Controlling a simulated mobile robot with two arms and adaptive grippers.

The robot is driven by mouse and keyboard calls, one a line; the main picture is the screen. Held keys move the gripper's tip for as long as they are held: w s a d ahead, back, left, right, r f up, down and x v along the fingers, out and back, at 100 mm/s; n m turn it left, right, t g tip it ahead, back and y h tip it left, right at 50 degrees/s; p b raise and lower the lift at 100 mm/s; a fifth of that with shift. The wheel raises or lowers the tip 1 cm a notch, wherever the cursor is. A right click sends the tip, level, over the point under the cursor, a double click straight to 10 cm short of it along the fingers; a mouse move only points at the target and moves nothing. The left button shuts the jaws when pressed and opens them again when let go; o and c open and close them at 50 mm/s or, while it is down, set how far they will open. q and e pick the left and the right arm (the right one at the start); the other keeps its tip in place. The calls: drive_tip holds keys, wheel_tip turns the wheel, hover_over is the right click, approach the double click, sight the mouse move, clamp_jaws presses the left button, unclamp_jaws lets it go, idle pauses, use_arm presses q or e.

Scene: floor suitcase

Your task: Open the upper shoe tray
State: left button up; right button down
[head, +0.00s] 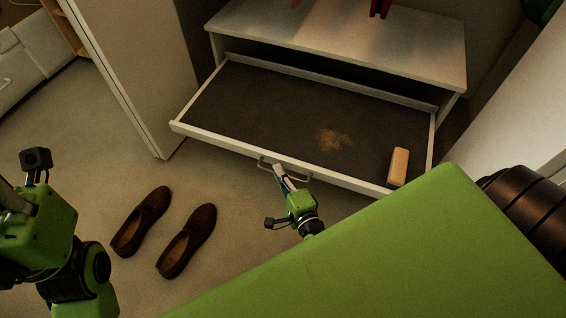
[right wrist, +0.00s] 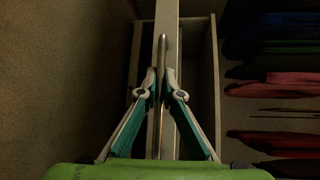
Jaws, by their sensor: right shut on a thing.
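The upper shoe tray (head: 250,108) is pulled out of a white cabinet (head: 340,38) in the head view. Its dark floor shows, with a patch of tan dirt (head: 333,139) and a tan block-like thing (head: 399,166) near its right end. My right gripper (head: 278,170) is at the bar handle (head: 298,175) on the tray's front. In the right wrist view its two fingers (right wrist: 161,90) are shut on the handle (right wrist: 161,60). My left arm shows at the left edge of the head view; its fingertips are out of the picture.
A pair of brown shoes, a left one (head: 142,220) and a right one (head: 187,241), stands on the carpet in front of the cabinet, left of my right gripper. A white door or panel (head: 130,70) stands left of the tray. Carpet between shoes and tray is clear.

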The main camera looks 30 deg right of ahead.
drive_tip(key=shift+s+a, duration=0.2)
drive_tip(key=shift+a, duration=0.1)
drive_tip(key=c, duration=2.5)
unclamp_jaws()
drive_tip(key=shift+r, duration=0.1)
